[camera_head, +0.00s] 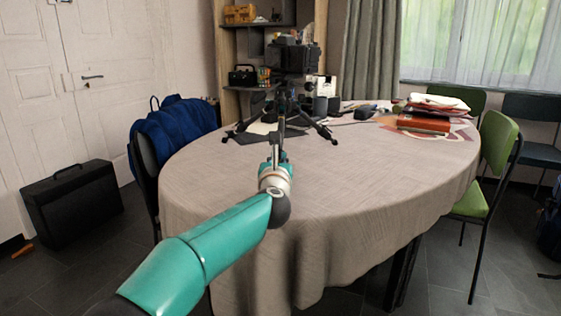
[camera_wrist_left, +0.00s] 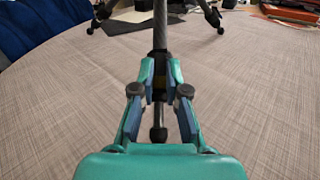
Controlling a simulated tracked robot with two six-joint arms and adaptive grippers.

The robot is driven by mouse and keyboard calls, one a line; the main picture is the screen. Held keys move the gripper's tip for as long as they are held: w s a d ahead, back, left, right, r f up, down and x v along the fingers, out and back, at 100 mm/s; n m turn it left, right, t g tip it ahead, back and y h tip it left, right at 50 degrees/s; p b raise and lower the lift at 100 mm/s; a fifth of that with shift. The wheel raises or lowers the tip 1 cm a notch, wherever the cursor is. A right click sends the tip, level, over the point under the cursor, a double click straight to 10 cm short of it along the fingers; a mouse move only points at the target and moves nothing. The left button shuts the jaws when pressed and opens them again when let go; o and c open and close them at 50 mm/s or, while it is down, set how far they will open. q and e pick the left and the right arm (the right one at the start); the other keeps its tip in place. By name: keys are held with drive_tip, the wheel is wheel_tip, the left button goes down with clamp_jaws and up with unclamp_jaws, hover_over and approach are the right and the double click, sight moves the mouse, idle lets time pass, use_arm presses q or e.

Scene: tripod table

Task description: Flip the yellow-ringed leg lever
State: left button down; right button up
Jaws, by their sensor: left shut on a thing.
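A black tripod (camera_head: 288,104) with a camera (camera_head: 293,57) on top stands on the table, its legs spread. One dark leg (camera_wrist_left: 160,37) points towards me and ends in a round foot (camera_wrist_left: 158,134). My left gripper (camera_wrist_left: 160,85) is shut around this leg a little above the foot, one finger on each side. A small dull yellowish patch (camera_wrist_left: 158,96) shows between the fingers; the lever itself is hidden or too small to make out. In the head view my left gripper (camera_head: 280,146) reaches the near leg from the front. My right gripper is not in view.
The oval table (camera_head: 350,180) has a pale cloth, with clear room around the near leg. Books and papers (camera_head: 425,122) lie at the right, small dark items (camera_head: 366,112) behind. A blue-draped chair (camera_head: 172,125) stands left, a green chair (camera_head: 497,150) right.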

use_arm(q)
drive_tip(key=shift+a, duration=0.35)
idle(0.6)
drive_tip(key=c, duration=1.2)
unclamp_jaws()
drive_tip(key=shift+d, duration=0.1)
drive_tip(key=shift+s+d, duration=0.1)
drive_tip(key=shift+s, duration=0.05)
drive_tip(key=shift+s, duration=0.2)
drive_tip(key=s, duration=1.1)
drive_tip(key=shift+s+d, duration=0.1)
drive_tip(key=shift+s, duration=0.05)
